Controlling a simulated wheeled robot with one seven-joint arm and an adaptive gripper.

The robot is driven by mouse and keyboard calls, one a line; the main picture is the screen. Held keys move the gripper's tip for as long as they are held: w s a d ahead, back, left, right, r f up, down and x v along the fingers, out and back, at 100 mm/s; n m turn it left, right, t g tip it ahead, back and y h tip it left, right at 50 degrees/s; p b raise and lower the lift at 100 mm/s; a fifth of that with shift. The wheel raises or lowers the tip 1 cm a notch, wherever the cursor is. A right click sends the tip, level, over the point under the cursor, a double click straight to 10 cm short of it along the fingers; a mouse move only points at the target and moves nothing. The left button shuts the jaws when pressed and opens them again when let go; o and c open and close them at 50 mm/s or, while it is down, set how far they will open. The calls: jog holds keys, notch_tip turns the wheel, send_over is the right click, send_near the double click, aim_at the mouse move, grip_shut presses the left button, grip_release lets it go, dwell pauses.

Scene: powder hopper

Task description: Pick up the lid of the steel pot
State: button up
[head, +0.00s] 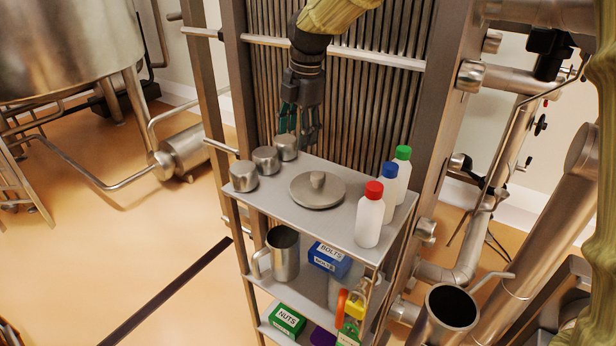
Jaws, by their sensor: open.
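A round flat steel lid (306,193) with a short upright knob (317,180) in its middle lies on the top shelf (345,226). No pot body shows beneath it. A steel pot (436,312) with a dark open top and a side handle is at the lower right, apart from the shelf. My gripper (297,132) points down above the back edge of the top shelf, beyond the lid and slightly to its left. Its fingers are apart and I see nothing between them. It does not touch the lid.
Three small steel cylinders (265,160) stand left of the lid. White bottles with red (370,215), blue (389,184) and green caps stand to its right. Lower shelves hold a steel mug (283,254), a blue bolts box (329,260) and a green nuts box (287,319). Ribbed panel behind.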

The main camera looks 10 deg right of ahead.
jog(key=n+h+p, duration=0.1)
jog(key=n, duration=0.1)
send_over(318, 174)
jog(key=s+g, duration=0.1)
jog(key=shift+n, duration=0.3)
jog(key=shift+f+p, duration=1.2)
jog(key=shift+f, duration=1.7)
jog(key=f+p, duration=0.1)
jog(key=f, duration=0.1)
jog(key=f+p, duration=0.1)
jog(key=f, duration=0.1)
jog(key=shift+w+p, duration=0.35)
jog(key=shift+w, duration=0.05)
jog(key=shift+f, duration=0.5)
jog(key=shift+c, duration=0.5)
jog(key=c, duration=1)
grip_shut()
jog(key=shift+r, duration=0.15)
